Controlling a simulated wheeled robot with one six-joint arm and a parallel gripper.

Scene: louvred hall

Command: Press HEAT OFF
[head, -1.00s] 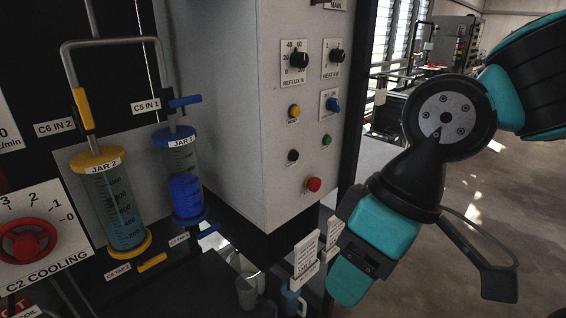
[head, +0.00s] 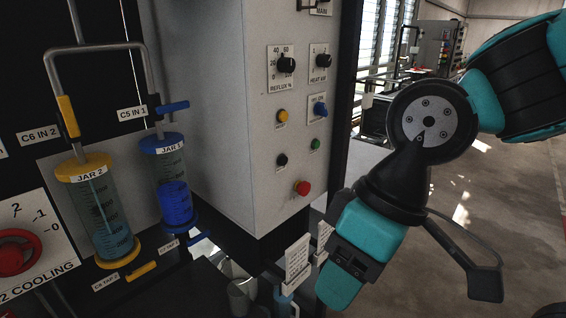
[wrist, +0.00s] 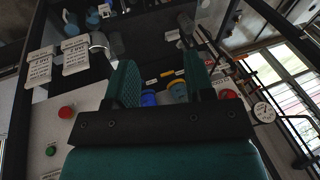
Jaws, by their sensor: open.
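The pale control cabinet (head: 245,130) fills the middle of the head view. Its side face carries a yellow button (head: 282,116), a black button (head: 282,160), a green button (head: 315,144) and a red button (head: 302,188). The small labels at these buttons are too blurred to read, so I cannot tell which is HEAT OFF. My gripper (head: 342,285) is below and right of the buttons, apart from them, pointing down. In the wrist view my gripper (wrist: 160,80) is open with nothing between its teal fingers; the red button (wrist: 66,112) and green button (wrist: 51,151) lie left of it.
Black dials marked REFLUX (head: 286,65) and HEAT (head: 322,61) and a blue knob (head: 320,109) sit above. Hanging tags (head: 298,260) and cups (head: 240,295) are below the cabinet. Jar 1 (head: 176,185) and jar 2 (head: 103,215) stand left. Open floor lies right.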

